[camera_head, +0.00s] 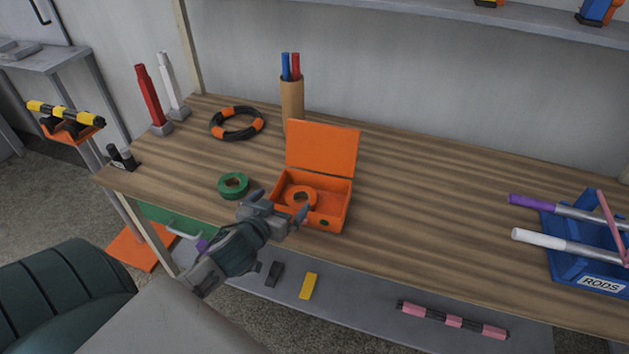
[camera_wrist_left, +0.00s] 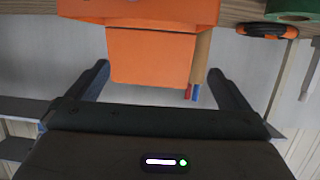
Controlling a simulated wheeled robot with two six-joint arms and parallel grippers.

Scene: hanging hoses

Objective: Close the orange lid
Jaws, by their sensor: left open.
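The orange lid (camera_head: 322,147) stands up at the back of the orange box (camera_head: 338,212) on the wooden table, so the box is open. An orange ring (camera_head: 301,199) lies inside the box. My left gripper (camera_head: 281,202) is open and empty at the box's front left corner; I cannot tell whether it touches the box. In the left wrist view the lid (camera_wrist_left: 150,56) shows beyond and between the open fingers (camera_wrist_left: 165,80), with the box (camera_wrist_left: 140,12) at the top edge. My right gripper is not in view.
A green ring (camera_head: 233,185) lies left of the box. A cardboard tube with pens (camera_head: 292,98) stands behind the lid. A black and orange ring (camera_head: 237,123) lies at the back left. A blue rod rack (camera_head: 566,265) is at the far right. The table right of the box is clear.

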